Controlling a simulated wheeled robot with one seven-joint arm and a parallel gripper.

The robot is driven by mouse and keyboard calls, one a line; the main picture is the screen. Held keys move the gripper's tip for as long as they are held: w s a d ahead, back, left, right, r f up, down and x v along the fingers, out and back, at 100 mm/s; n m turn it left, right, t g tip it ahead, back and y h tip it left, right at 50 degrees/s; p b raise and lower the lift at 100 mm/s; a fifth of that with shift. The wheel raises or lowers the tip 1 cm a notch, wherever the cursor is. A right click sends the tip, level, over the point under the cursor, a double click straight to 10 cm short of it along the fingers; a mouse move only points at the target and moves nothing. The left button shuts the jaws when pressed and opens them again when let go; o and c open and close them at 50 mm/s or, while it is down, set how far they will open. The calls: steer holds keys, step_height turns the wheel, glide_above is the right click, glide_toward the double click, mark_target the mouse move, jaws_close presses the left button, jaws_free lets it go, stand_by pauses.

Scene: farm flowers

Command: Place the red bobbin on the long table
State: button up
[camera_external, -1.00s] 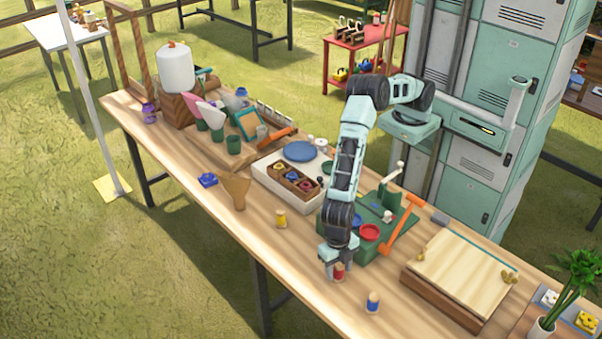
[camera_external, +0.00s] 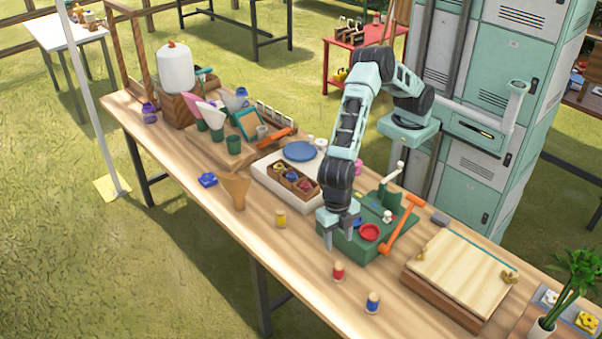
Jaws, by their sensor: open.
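The red bobbin (camera_external: 338,272) stands upright on the bare front part of the long wooden table (camera_external: 260,255). Its ends look pale and its middle is red. My gripper (camera_external: 342,240) is open and empty, above and slightly behind the bobbin, apart from it. Its fingers point down in front of the green machine's base.
A blue bobbin (camera_external: 372,302) stands to the right of the red one, a yellow bobbin (camera_external: 280,218) to the left. A wooden press board (camera_external: 460,268) lies right.

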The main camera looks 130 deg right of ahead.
steer(key=s+a+r+m, duration=0.2)
steer(key=s+a+r, duration=0.15)
steer(key=s, duration=0.65)
steer(key=s+a+r+m, duration=0.1)
steer(key=s+a+r, duration=0.3)
steer(key=s, duration=0.6)
steer(key=s+d+m, duration=0.2)
steer(key=s+d, duration=0.2)
steer(key=s, duration=0.7)
steer(key=s+d+r+m, duration=0.1)
steer(key=s+d+m, duration=0.2)
steer(key=s, duration=0.7)
steer(key=shift+s+d+h, duration=0.4)
